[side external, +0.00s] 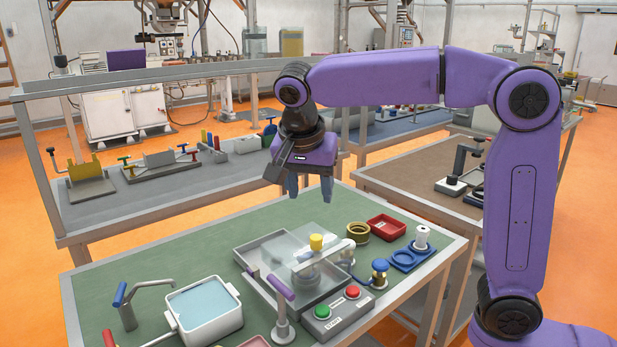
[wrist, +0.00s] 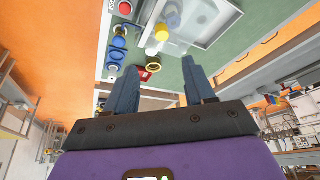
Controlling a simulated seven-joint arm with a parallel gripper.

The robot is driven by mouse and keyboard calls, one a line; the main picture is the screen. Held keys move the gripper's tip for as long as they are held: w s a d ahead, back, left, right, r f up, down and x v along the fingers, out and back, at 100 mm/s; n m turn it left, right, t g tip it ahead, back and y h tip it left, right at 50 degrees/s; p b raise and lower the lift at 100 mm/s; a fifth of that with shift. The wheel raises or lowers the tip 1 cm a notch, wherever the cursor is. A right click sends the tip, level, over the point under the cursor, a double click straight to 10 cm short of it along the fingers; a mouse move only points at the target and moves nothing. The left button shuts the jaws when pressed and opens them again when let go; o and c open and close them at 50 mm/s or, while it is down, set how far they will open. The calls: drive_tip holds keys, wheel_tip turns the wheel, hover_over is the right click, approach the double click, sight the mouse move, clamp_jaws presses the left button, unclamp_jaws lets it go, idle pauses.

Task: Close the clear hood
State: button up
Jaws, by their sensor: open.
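The clear hood (side external: 285,243) is a see-through panel over a grey tray (side external: 247,252) on the green bench. Its exact angle is hard to tell. A yellow knob (side external: 316,242) and a pale arm-like part show at the hood. In the wrist view the clear hood (wrist: 205,14) is at the top, beyond my fingers. My gripper (side external: 310,193) points down, open and empty, above and behind the tray, apart from the hood. In the wrist view my gripper (wrist: 160,88) has its two fingers spread with nothing between them.
A control box (side external: 338,313) with green and red buttons stands in front of the tray. A purple-handled post (side external: 282,312) stands beside it. A water basin (side external: 203,310) is at left. A brass ring (side external: 357,232), red tray (side external: 386,228) and blue fixture (side external: 409,258) are at right.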

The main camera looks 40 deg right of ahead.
drive_tip(key=shift+v, duration=1.15)
drive_tip(key=s+d+f+n+y, duration=0.1)
drive_tip(key=s+d+f+n, duration=0.2)
drive_tip(key=s+f+n, duration=0.2)
drive_tip(key=s+d+f+n+g+y, duration=0.1)
drive_tip(key=s+d+f+n, duration=0.3)
drive_tip(key=s+n, duration=0.6)
drive_tip(key=s+d+f+n+g+y, duration=0.1)
drive_tip(key=s+d+f+n+y, duration=0.1)
drive_tip(key=s+f+n, duration=0.5)
drive_tip(key=s+d+n, duration=0.1)
drive_tip(key=s, duration=0.4)
drive_tip(key=shift+s+d+f, duration=0.4)
